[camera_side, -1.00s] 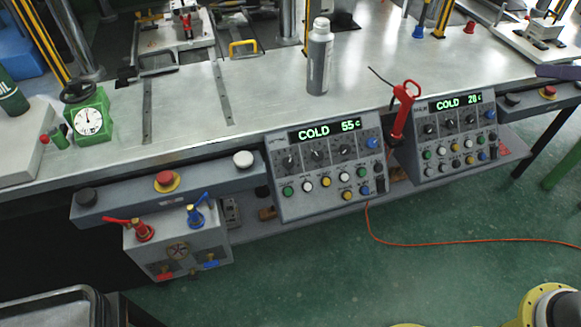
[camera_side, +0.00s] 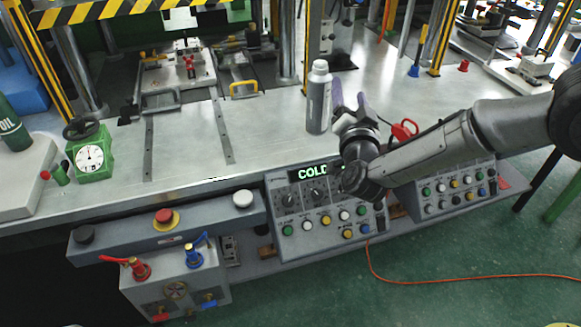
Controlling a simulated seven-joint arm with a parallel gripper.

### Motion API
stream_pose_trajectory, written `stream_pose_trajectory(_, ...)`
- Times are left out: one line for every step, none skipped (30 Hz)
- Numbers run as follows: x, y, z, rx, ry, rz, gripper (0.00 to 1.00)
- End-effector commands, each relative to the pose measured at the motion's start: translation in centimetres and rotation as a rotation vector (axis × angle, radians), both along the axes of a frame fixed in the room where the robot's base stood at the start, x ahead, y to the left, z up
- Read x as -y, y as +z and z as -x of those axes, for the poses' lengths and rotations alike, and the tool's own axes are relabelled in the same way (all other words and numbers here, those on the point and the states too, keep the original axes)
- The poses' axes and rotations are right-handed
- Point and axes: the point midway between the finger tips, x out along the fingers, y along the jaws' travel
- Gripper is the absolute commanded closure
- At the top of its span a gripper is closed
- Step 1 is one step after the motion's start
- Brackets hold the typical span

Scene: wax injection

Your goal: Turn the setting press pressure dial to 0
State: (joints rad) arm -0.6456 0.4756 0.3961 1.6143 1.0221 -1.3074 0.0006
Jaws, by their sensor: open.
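A grey control panel (camera_side: 300,245) hangs at the table's front edge, with a green display, dark round dials and coloured buttons. Two dials show on its left, one (camera_side: 289,199) beside another (camera_side: 313,193); my arm covers its right side. A green gauge (camera_side: 90,157) with a white face and a dark handwheel stands at the left of the table. I cannot tell which is the pressure dial, and the markings are too small to read. My gripper (camera_side: 350,104) is open and empty, above the table's front edge just right of the grey bottle, its fingers pointing away from the camera.
The grey bottle (camera_side: 319,98) stands close to my gripper. A second panel (camera_side: 455,190) and a red-handled tool (camera_side: 404,130) are at right, partly behind my arm. A valve box (camera_side: 178,282) is at lower left. The steel table (camera_side: 190,125) is clear at centre left.

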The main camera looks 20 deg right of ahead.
Motion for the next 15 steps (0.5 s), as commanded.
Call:
stream_pose_trajectory(-2.1,-3.5,0.7,-0.017,-0.002,0.034,0.32)
stream_pose_trajectory(-3.0,-5.1,1.2,-0.021,-0.008,0.053,0.32)
stream_pose_trajectory(-4.3,-7.5,1.9,-0.028,-0.012,0.079,0.32)
stream_pose_trajectory(-5.2,-9.2,2.6,-0.034,-0.011,0.101,0.32)
stream_pose_trajectory(-6.1,-10.9,3.3,-0.039,-0.009,0.121,0.32)
stream_pose_trajectory(-7.3,-13.4,4.4,-0.052,-0.002,0.154,0.32)
stream_pose_trajectory(-8.1,-15.2,5.2,-0.062,0.005,0.176,0.32)
stream_pose_trajectory(-8.8,-17.0,6.1,-0.073,0.015,0.199,0.32)
stream_pose_trajectory(-9.8,-19.4,7.3,-0.093,0.033,0.229,0.32)
stream_pose_trajectory(-10.4,-21.2,8.1,-0.11,0.049,0.25,0.32)
stream_pose_trajectory(-11.1,-22.8,9.0,-0.126,0.067,0.271,0.32)
stream_pose_trajectory(-11.8,-24.7,10.1,-0.143,0.092,0.299,0.32)
stream_pose_trajectory(-12.2,-26.0,10.9,-0.154,0.11,0.319,0.32)
stream_pose_trajectory(-12.5,-27.1,11.6,-0.165,0.127,0.338,0.32)
stream_pose_trajectory(-12.9,-28.3,12.5,-0.176,0.146,0.36,0.32)
